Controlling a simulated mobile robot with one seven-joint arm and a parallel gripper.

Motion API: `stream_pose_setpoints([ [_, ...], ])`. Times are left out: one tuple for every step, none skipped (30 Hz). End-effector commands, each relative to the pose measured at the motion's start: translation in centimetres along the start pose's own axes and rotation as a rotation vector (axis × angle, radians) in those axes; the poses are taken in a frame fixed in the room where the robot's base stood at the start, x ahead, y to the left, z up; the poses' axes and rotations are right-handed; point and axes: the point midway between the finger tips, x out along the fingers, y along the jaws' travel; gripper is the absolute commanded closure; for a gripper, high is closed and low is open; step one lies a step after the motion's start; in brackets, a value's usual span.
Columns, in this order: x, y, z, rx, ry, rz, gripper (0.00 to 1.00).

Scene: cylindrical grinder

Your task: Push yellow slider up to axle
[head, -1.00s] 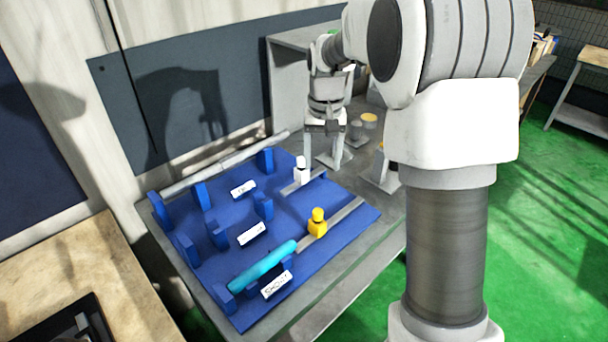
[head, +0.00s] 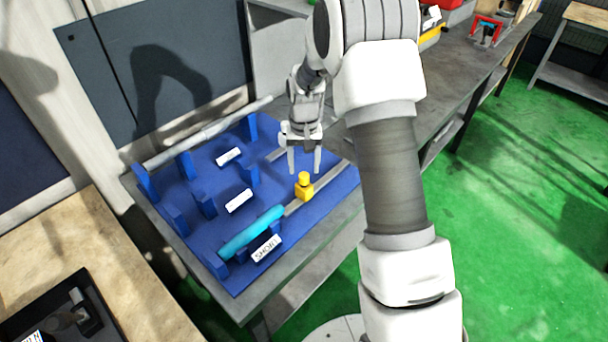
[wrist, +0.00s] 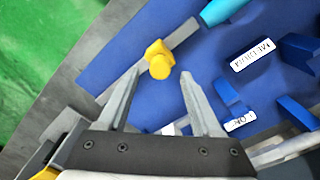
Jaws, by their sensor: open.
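The yellow slider (head: 304,187) stands on a grey rail on the blue board, and it also shows in the wrist view (wrist: 159,61). The cyan axle (head: 252,233) lies across blue holders at the near end of the board, in line with the rail. A stretch of bare rail separates the slider from the axle. My gripper (head: 304,171) is open and empty, just behind the slider in the head view. In the wrist view my gripper (wrist: 164,82) has a finger to each side below the slider, which lies just past the fingertips.
A long grey bar (head: 208,133) lies in blue holders along the back of the board (head: 222,272). White labels (head: 238,201) and several blue holders stand on the board. A wooden table (head: 70,240) is at left.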

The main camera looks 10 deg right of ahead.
Motion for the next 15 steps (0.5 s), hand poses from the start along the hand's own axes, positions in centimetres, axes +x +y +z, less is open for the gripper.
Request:
stream_pose_setpoints([
  [1.0, 0.0, 0.1, 0.000, -0.005, 0.001, 0.34],
  [1.5, 0.0, 0.1, 0.000, -0.003, 0.000, 0.34],
  [2.1, 0.0, 0.1, 0.000, -0.004, 0.001, 0.34],
  [2.5, 0.0, 0.1, 0.000, -0.004, 0.001, 0.34],
  [2.8, 0.0, 0.0, 0.000, -0.002, 0.000, 0.34],
  [3.2, 0.0, 0.0, 0.000, -0.001, 0.000, 0.34],
  [3.4, 0.0, 0.0, 0.000, -0.002, 0.000, 0.34],
  [3.6, 0.0, 0.1, 0.000, -0.002, 0.000, 0.34],
  [3.9, 0.0, 0.0, 0.000, -0.001, 0.000, 0.34],
  [4.0, 0.0, 0.0, 0.000, -0.001, 0.000, 0.34],
  [4.0, 0.0, 0.0, 0.000, 0.000, 0.000, 0.34],
  [4.1, 0.0, 0.0, 0.000, 0.001, 0.000, 0.34],
  [4.2, 0.0, 0.0, 0.000, 0.001, 0.000, 0.34],
  [4.2, 0.0, 0.0, 0.000, 0.001, 0.000, 0.34],
  [4.2, 0.0, 0.0, 0.000, 0.001, 0.000, 0.34],
])
